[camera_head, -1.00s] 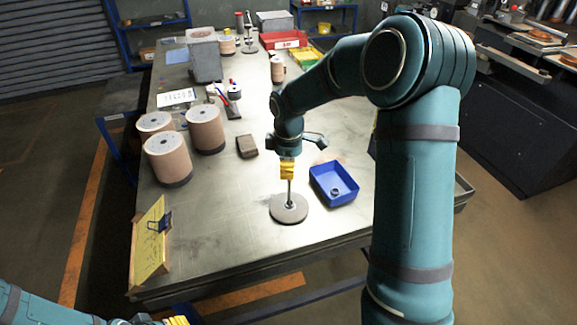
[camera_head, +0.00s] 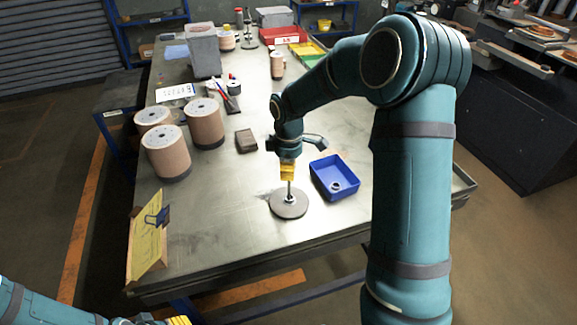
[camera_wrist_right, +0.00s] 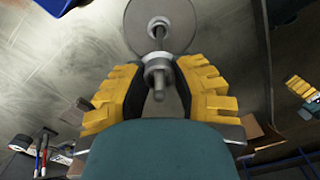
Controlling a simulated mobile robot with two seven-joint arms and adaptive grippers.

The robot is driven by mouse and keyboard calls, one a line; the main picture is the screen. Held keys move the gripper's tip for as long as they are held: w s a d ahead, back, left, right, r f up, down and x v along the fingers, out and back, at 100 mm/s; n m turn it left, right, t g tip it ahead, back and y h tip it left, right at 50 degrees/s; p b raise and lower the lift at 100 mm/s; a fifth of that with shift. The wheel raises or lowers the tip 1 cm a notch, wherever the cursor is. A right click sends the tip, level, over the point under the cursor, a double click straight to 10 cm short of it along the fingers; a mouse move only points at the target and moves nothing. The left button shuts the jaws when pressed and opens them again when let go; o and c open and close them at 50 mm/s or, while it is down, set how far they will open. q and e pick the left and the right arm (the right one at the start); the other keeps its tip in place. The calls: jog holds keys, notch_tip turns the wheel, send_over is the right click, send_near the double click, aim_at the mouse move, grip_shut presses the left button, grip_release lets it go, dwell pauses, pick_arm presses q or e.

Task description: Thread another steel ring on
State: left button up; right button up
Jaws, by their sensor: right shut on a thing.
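A round grey disc base (camera_head: 289,206) with a thin upright steel post (camera_head: 290,187) stands near the table's front. My right gripper (camera_head: 287,172) is directly above it, around the upper post. In the right wrist view, its yellow fingers (camera_wrist_right: 158,80) are shut on a steel ring (camera_wrist_right: 156,66), and the post passes through that ring. Another ring or collar (camera_wrist_right: 158,24) sits low on the post at the disc. A loose steel ring (camera_head: 335,186) lies in the blue tray (camera_head: 322,166). My left gripper (camera_head: 178,321) shows only partly at the bottom edge; its opening is unclear.
The blue tray stands close to the right of the base. A brown block (camera_head: 246,141) lies behind left. Several tan cylinders (camera_head: 166,153) stand at the left, and a clipped yellow card (camera_head: 147,244) stands front left. The table between them is clear.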

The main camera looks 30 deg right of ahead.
jog(key=shift+f+b, duration=1)
jog(key=shift+f, duration=0.75)
jog(key=o, duration=0.8)
jog(key=shift+r, duration=0.1)
notch_tip(320, 180, up, 12)
jog(key=shift+r, duration=0.1)
